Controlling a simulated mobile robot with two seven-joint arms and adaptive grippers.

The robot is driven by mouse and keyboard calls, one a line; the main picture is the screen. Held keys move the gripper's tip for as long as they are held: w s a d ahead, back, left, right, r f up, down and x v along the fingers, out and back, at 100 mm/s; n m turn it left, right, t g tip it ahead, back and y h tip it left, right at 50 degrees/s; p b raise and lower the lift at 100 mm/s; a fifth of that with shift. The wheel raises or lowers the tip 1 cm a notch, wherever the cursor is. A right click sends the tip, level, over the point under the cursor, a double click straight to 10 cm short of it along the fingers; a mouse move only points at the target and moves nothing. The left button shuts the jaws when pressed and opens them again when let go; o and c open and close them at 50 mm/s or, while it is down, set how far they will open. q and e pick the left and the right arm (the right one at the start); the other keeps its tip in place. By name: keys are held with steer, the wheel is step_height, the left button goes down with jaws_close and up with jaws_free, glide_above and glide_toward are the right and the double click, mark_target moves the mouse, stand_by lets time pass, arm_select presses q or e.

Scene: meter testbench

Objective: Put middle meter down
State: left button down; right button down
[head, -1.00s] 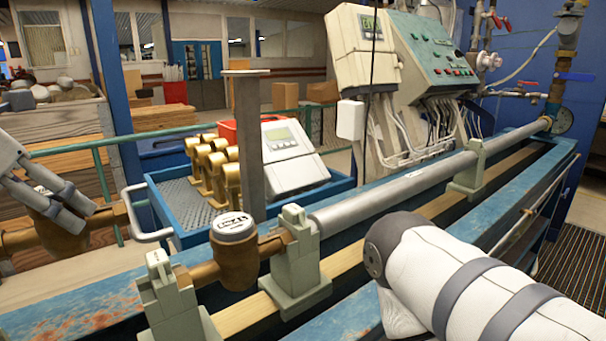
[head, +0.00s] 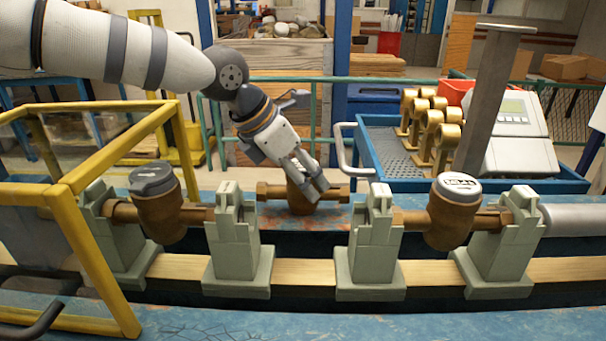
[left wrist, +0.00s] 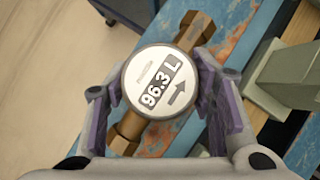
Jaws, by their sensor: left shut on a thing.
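The middle meter is a brass body with pipe ends; its body (head: 299,200) shows in the head view at the rear blue rail of the bench, partly hidden by my fingers. My left gripper (head: 312,184) is shut around it from above. In the left wrist view its round white face (left wrist: 160,84) reads 96.3 L, between the purple finger pads of my left gripper (left wrist: 162,98). The blue, rust-worn rail lies below it; I cannot tell whether the meter touches it. My right gripper is not in view.
A dark-capped meter (head: 158,205) and a white-faced meter (head: 455,210) sit between grey-green clamps (head: 235,240) on the bench. The two middle clamps have an empty gap between them. A yellow frame (head: 165,140) stands at left; a blue tray (head: 375,178) stands behind the bench.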

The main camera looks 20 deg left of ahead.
arm_select(q)
steer(key=c, duration=0.7)
jaws_free()
steer(key=shift+f, duration=0.1)
steer(key=v, duration=1.2)
